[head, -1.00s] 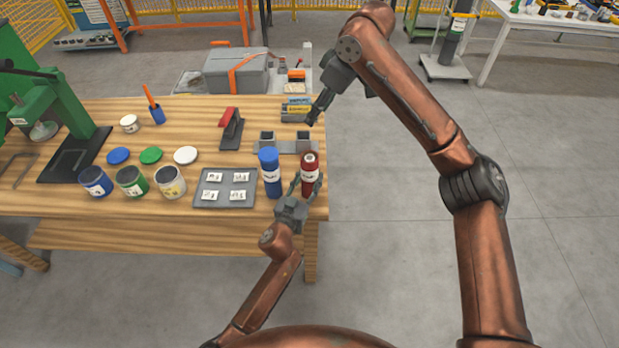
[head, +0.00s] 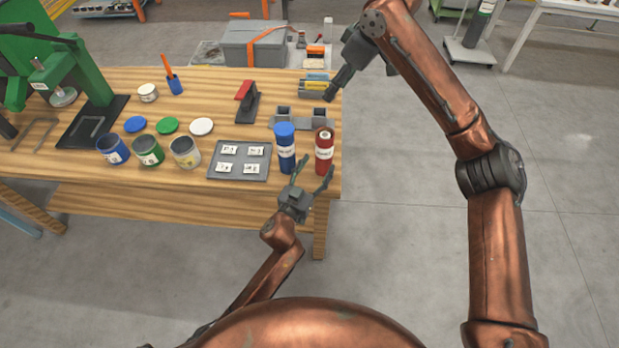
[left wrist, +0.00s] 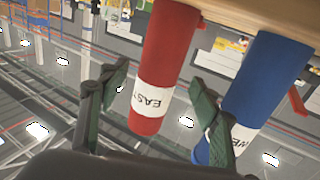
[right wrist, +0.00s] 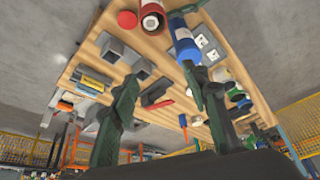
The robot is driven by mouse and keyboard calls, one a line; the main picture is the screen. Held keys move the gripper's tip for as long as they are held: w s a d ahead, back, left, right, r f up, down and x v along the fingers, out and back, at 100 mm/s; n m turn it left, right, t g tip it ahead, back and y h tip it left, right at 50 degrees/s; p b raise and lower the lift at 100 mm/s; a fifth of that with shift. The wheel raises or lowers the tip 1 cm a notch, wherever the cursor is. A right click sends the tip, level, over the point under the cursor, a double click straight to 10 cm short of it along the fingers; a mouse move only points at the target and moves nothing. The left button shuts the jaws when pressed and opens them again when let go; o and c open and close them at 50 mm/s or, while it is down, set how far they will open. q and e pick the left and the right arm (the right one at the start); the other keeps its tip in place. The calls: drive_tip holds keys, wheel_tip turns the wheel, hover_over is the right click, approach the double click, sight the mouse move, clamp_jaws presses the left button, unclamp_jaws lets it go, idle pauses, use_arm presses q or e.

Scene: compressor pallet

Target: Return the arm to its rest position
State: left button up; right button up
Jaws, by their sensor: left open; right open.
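My left gripper (head: 312,176) is open and empty at the front right edge of the workbench. A red bottle (head: 324,150) and a blue bottle (head: 285,147) stand upright just beyond its fingers. In the left wrist view the red bottle (left wrist: 165,62) shows beyond and between the open fingers, and the blue bottle (left wrist: 262,85) is partly behind one finger. My right gripper (head: 330,94) is open and empty above the back right corner of the bench. In the right wrist view its open fingers (right wrist: 160,100) have nothing between them, with the bench beyond.
The workbench (head: 225,95) holds a grey tray with labelled pieces (head: 241,175), paint cans, lids, a grey two-socket holder (head: 300,122), a red-handled tool (head: 246,97) and a green press (head: 75,75). Open floor (head: 410,200) lies right of the bench.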

use_arm(q)
drive_tip(key=v, duration=0.6)
drive_tip(key=shift+s, duration=0.25)
drive_tip(key=shift+a, duration=0.1)
